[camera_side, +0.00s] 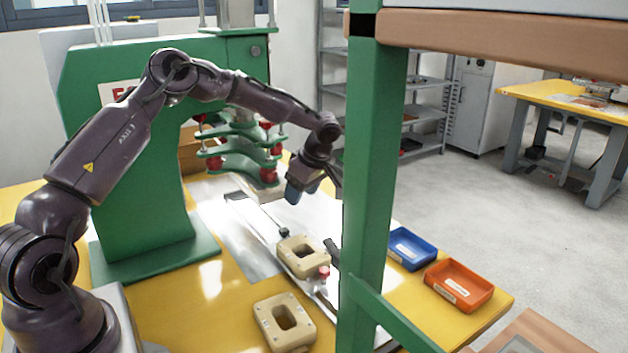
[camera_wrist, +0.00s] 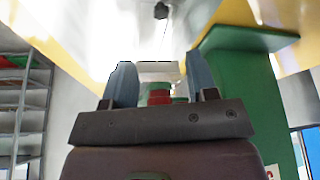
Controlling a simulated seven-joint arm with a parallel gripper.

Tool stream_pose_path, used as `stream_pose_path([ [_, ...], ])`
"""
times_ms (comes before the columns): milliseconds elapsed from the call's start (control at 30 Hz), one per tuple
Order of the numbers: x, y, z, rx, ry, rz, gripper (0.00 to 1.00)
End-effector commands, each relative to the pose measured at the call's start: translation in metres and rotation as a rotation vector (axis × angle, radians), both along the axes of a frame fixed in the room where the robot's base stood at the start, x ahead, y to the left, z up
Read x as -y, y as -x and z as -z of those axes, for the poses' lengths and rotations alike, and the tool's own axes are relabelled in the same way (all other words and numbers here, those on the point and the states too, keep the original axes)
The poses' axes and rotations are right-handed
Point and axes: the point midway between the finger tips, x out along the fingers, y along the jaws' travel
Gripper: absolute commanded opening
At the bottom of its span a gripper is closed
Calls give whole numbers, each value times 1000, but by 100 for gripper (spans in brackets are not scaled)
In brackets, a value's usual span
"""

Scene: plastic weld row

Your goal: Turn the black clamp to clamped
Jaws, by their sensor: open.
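The black clamp appears as a thin rod with a small black knob (camera_side: 284,233) beside the fixture's left rear corner in the side view. A small black knob (camera_wrist: 161,11) on a thin line also shows at the top of the wrist view. I cannot tell the clamp's exact angle. My gripper (camera_side: 296,194) is above and behind the fixture, apart from the knob, with a blue fingertip visible. In the wrist view its two blue-grey fingers (camera_wrist: 161,80) stand apart with nothing held between them.
A beige part (camera_side: 302,250) sits at the fixture, with a red knob (camera_side: 323,271) near it. Another beige part (camera_side: 284,321) lies in front. The green press (camera_side: 130,150) stands behind left. A green post (camera_side: 366,180) blocks the right. Blue (camera_side: 411,250) and orange (camera_side: 459,285) trays sit right.

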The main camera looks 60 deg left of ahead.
Motion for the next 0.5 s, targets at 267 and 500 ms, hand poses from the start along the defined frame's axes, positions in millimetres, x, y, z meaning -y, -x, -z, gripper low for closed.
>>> stream_pose_path([
  [267,-24,10,56,-6,-1,0,53],
  [500,-42,16,100,-4,-3,0,53],
])
